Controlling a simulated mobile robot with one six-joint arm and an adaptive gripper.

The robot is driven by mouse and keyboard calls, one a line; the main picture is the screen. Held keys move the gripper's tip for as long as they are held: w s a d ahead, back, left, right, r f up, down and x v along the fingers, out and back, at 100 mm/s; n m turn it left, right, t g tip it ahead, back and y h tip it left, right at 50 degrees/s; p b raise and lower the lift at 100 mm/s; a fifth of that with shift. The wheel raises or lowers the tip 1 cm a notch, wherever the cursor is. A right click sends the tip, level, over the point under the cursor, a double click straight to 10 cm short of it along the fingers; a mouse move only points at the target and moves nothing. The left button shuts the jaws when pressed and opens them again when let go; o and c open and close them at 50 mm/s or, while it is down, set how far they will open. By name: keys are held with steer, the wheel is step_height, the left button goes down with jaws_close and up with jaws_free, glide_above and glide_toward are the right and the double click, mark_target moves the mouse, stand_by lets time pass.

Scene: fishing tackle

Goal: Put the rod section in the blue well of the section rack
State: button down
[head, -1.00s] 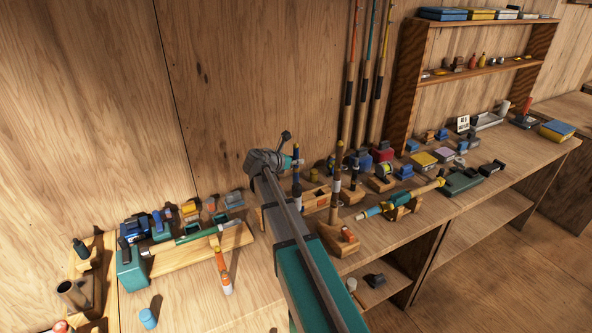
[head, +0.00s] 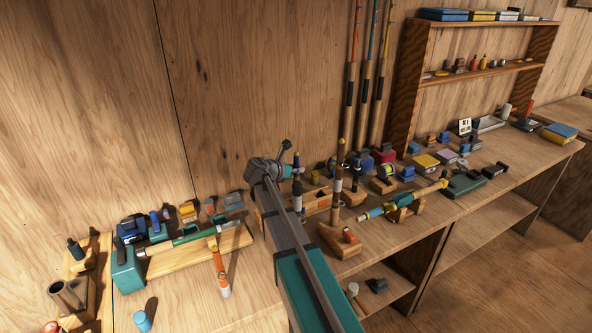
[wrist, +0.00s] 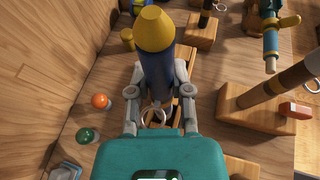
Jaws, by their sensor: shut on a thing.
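My gripper (wrist: 154,98) is shut on the rod section (wrist: 157,72), a dark blue rod with a yellow rounded end. It holds the rod near the back wall above the bench. The rod section also shows upright in the head view (head: 297,174), beside the end of my arm. A low wooden block (head: 317,204), which looks like the section rack, lies just right of and below the rod. The rod and gripper partly cover the wood beneath them in the wrist view. I cannot make out the blue well or whether the rod's lower end touches anything.
A brown rod stands upright in a wooden block (head: 340,242) right of my gripper. A teal and yellow rod lies on a stand (head: 404,208) farther right. An orange ball (wrist: 100,101) and a green ball (wrist: 88,135) sit left of my gripper. The wall is close.

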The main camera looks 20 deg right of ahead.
steer(key=shift+f+b, duration=0.5)
steer(key=shift+f, duration=0.1)
steer(key=c, duration=0.5)
jaws_free()
steer(key=shift+c, duration=0.2)
steer(key=shift+r, duration=0.2)
steer(key=r+p+v, duration=0.1)
steer(key=p+v, duration=0.5)
steer(key=v, duration=0.6)
